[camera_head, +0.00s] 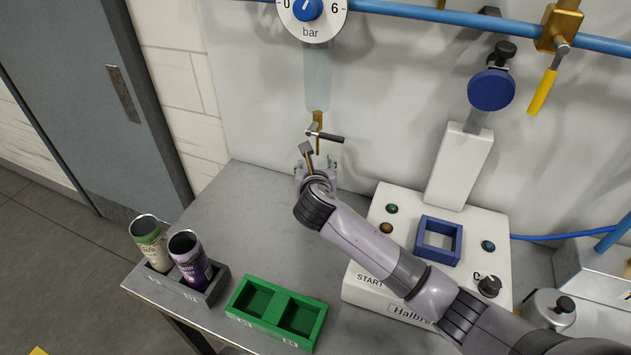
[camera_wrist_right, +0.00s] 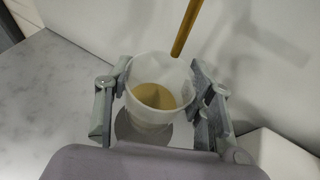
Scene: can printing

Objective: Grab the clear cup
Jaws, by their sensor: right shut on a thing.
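The clear cup (camera_wrist_right: 148,117) shows in the right wrist view as a translucent, whitish cup with tan liquid inside. It stands upright between the fingers of my right gripper (camera_wrist_right: 160,108), which is shut on it from both sides. In the head view my right gripper (camera_head: 316,170) is at the back of the grey table, below a brass tap with a dark handle (camera_head: 325,135). The cup is mostly hidden there by the gripper and arm. My left gripper is in neither view.
A grey holder (camera_head: 215,289) at the front left carries a green can (camera_head: 149,240) and a purple can (camera_head: 190,258). An empty green two-slot tray (camera_head: 275,314) lies beside it. A white machine (camera_head: 385,207) with a blue square frame (camera_head: 438,240) stands right, under my arm.

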